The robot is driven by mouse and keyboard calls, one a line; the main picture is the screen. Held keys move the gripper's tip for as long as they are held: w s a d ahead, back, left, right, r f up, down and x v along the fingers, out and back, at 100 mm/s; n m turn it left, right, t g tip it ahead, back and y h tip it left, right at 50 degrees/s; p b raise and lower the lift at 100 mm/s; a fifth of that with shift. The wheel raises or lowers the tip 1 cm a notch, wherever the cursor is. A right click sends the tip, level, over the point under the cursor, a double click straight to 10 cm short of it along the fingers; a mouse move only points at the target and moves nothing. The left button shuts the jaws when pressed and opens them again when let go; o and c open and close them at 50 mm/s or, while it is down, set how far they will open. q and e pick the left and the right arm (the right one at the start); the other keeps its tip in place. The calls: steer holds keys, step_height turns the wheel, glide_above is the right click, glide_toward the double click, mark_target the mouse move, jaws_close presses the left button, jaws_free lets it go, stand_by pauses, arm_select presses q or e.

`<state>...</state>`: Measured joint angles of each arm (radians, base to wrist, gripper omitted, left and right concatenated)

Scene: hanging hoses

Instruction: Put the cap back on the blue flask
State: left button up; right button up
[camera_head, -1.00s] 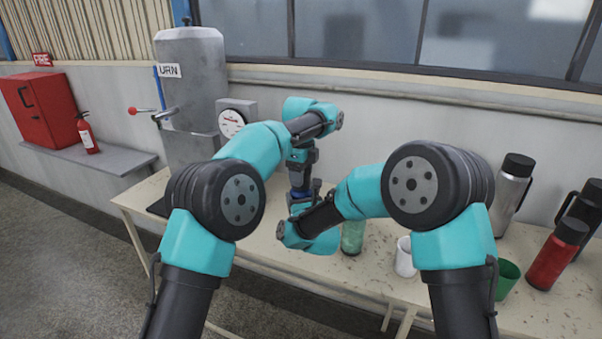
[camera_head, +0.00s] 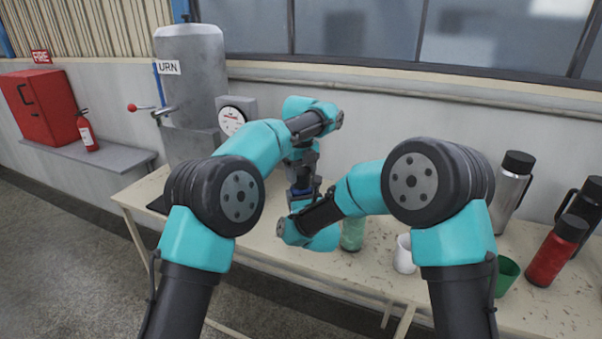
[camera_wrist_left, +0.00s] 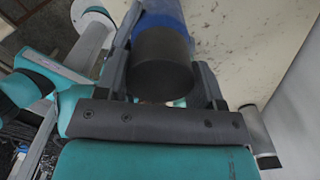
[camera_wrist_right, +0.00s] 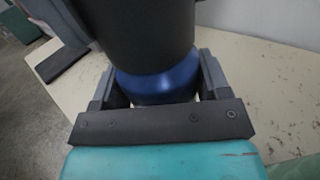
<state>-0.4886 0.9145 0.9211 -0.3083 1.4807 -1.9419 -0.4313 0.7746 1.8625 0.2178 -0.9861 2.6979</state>
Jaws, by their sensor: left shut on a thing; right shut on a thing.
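My left gripper (camera_head: 301,172) is shut on the dark cap (camera_wrist_left: 163,62), whose round end faces the left wrist camera. My right gripper (camera_head: 303,198) is shut on the blue flask (camera_wrist_right: 158,84), below the left gripper. The flask's blue body also shows beyond the cap in the left wrist view (camera_wrist_left: 160,18), and a little blue shows in the head view (camera_head: 300,190). In the right wrist view the cap (camera_wrist_right: 140,35) is directly above the flask, with no clear gap. The joint is hidden, so I cannot tell whether the cap is seated.
The pale table (camera_head: 270,237) runs along the wall. A green tumbler (camera_head: 352,236), a white cup (camera_head: 404,255) and a green cup (camera_head: 507,276) stand on it. A steel flask (camera_head: 508,190) and red flask (camera_head: 556,255) stand at right; the urn (camera_head: 192,90) stands behind at left.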

arm_select(q)
steer(key=m, duration=1.1)
steer(key=o, duration=0.9)
steer(key=shift+r, duration=2.25)
steer(key=shift+n, duration=0.3)
